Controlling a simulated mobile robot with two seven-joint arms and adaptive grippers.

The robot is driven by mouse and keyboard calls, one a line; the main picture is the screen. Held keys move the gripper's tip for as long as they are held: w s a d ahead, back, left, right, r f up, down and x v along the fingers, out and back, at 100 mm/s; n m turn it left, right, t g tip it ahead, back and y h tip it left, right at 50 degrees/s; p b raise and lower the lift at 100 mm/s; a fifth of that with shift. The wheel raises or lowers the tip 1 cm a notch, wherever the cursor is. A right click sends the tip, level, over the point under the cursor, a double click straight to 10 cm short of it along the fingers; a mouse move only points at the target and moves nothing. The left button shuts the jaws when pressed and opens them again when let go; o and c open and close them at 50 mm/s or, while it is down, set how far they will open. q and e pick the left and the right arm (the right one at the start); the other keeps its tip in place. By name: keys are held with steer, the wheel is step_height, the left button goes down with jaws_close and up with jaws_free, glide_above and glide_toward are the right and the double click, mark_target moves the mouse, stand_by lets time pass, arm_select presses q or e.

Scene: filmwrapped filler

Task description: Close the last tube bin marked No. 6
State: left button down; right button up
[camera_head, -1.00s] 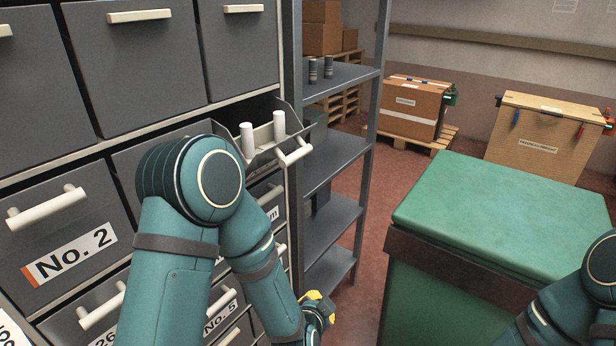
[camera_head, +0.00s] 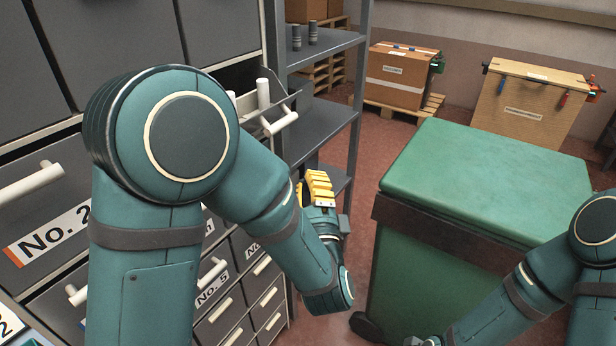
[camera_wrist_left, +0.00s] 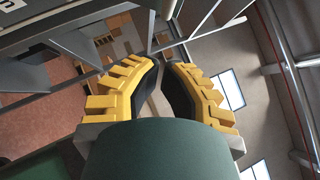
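One grey tube bin (camera_head: 286,103) is pulled out of the cabinet in the head view, with white upright tubes (camera_head: 263,93) in it and a white bar handle (camera_head: 280,122) on its front. Its label does not show, so I cannot read a No. 6; my left arm hides part of it. My left gripper (camera_head: 316,186), with yellow fingers, is below and to the right of the bin, apart from it in the picture. In the left wrist view its fingertips (camera_wrist_left: 161,64) are close together with nothing seen between them. My right gripper (camera_head: 428,341) is barely in frame at the bottom.
The grey cabinet has shut drawers, including No. 2 (camera_head: 46,236) and No. 5 (camera_head: 212,289). A grey shelf rack (camera_head: 325,122) stands right beside the open bin. A large green lidded container (camera_head: 480,185) stands to the right. Cartons (camera_head: 400,78) on pallets are behind.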

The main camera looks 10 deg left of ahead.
arm_select(q)
steer(key=w+a+r+p, duration=0.1)
steer(key=w+a+r, duration=0.3)
steer(key=w, duration=0.3)
steer(key=shift+w+a+r, duration=0.2)
steer(key=shift+w+a, duration=0.2)
steer(key=shift+a, duration=0.5)
steer(key=shift+a+r, duration=0.1)
